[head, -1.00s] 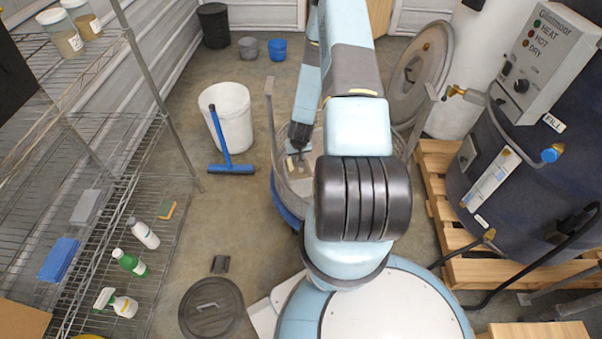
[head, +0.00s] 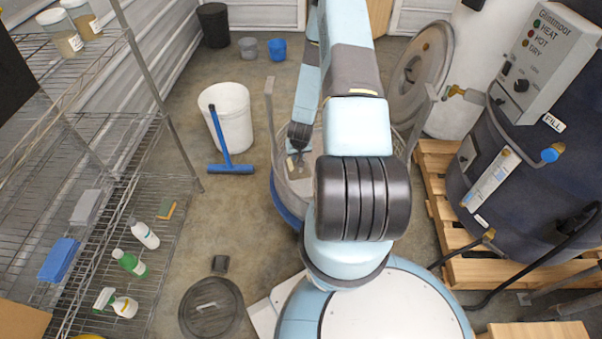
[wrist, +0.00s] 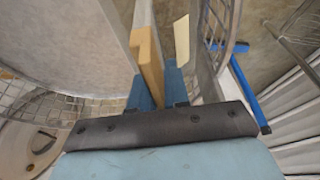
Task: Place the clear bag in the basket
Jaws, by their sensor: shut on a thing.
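My gripper (wrist: 158,88) points down over the basket, its blue fingers shut on a narrow tan piece (wrist: 149,60). This looks like part of the clear bag, but its clear plastic is hard to make out. A pale strip (wrist: 181,40) shows beside it. In the head view my gripper (head: 296,160) is small and partly hidden by my arm. In the head view the basket's round vessel (head: 284,196) is largely behind my arm.
A white bucket (head: 232,125) and a blue squeegee (head: 230,168) stand left of the vessel. A wire shelf (head: 90,190) with bottles is at the left. A round lid (head: 420,65) leans behind, and a dark tank (head: 525,165) on a pallet stands right.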

